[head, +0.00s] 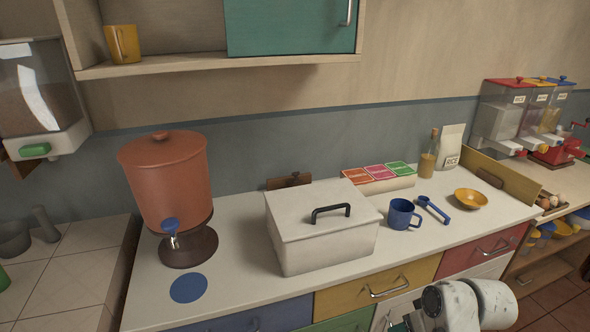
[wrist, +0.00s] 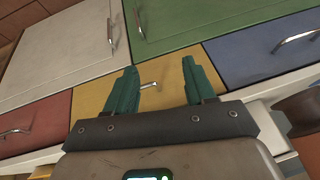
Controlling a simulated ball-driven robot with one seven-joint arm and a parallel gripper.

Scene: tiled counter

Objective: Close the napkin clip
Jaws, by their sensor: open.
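I cannot pick out the napkin clip for certain. A small dark brown wooden piece (head: 289,181) with a knob on top stands at the wall behind the white lidded box, which hides its lower part; it may be the clip. Another brown piece (head: 490,178) is at the low wooden board on the right; I cannot tell what it is. My gripper (wrist: 161,78) is open in the wrist view, its two teal fingers apart with nothing between them. It is in front of the drawer fronts, with the yellow drawer (wrist: 150,88) behind the fingers.
The white box (head: 318,240) stands mid-counter. A terracotta dispenser (head: 165,185) is left of it, with a blue disc (head: 188,288) in front. A blue mug (head: 402,214), blue scoop (head: 433,209) and yellow bowl (head: 470,199) are right. The counter's front strip is mostly clear.

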